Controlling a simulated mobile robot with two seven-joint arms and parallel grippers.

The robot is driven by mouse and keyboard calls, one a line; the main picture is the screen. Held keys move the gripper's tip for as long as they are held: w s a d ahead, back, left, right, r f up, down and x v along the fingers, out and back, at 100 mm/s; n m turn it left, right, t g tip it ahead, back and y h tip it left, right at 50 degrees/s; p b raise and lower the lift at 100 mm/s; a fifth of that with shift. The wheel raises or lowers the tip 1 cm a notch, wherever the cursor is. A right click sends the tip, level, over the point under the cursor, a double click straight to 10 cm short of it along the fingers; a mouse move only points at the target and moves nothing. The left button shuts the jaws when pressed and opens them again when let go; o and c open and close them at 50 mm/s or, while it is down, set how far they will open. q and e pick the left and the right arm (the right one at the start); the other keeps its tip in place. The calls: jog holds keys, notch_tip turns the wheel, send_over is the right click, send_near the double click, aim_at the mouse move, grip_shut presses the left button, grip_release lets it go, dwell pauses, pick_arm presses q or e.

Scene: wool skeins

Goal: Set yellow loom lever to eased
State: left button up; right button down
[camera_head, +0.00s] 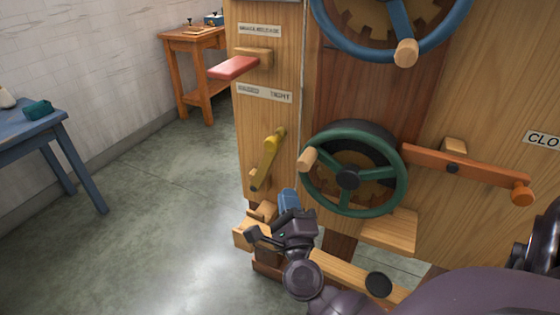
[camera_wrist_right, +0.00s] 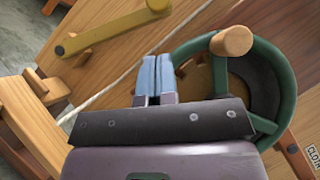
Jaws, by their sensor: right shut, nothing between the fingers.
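The yellow lever (camera_head: 268,158) is on the wooden loom frame, left of the green wheel. It leans up and right from its lower end to a knob at the top. The label plate (camera_head: 264,93) above reads what looks like EASED at left and TIGHT at right; the knob is under the TIGHT side. The lever also shows at the top left of the right wrist view (camera_wrist_right: 110,32). My right gripper (camera_head: 288,196), with blue fingers, is shut and empty, below and right of the lever and apart from it. It also shows in the right wrist view (camera_wrist_right: 153,72). My left gripper is out of view.
The green handwheel (camera_head: 399,178) with a wooden knob is close to the right gripper. A red paddle (camera_head: 234,67) juts out above the lever. A blue wheel (camera_head: 449,40) is higher up, an orange lever (camera_head: 470,169) to the right. Floor left of the loom is clear.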

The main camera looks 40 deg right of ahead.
aim_at(270, 142)
jog(key=shift+w, duration=0.1)
pick_arm(q)
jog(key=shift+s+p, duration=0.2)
jog(key=shift+p, duration=0.1)
pick_arm(e)
jog(key=x, duration=1)
jog(key=w+r+p, duration=0.1)
jog(key=p, duration=0.1)
jog(key=w+a+r+n+p, duration=0.1)
jog(key=r+p, duration=0.1)
jog(key=shift+y+p, duration=0.35)
jog(key=shift+y, duration=0.05)
pick_arm(q)
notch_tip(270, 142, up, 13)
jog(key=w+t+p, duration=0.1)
jog(key=p, duration=0.9)
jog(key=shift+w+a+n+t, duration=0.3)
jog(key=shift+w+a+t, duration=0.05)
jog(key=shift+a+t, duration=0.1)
pick_arm(e)
jog(key=w+a+n+g+y, duration=0.1)
jog(key=w+a+n+g, duration=0.1)
jog(key=w, duration=0.6)
jog(key=w+a+f+n+g+y, duration=0.1)
jog(key=w+a+n, duration=0.3)
jog(key=w, duration=0.5)
jog(key=shift+a+f+n+g+y, duration=0.3)
jog(key=shift+a+g+y, duration=0.1)
jog(key=shift+a+y, duration=0.15)
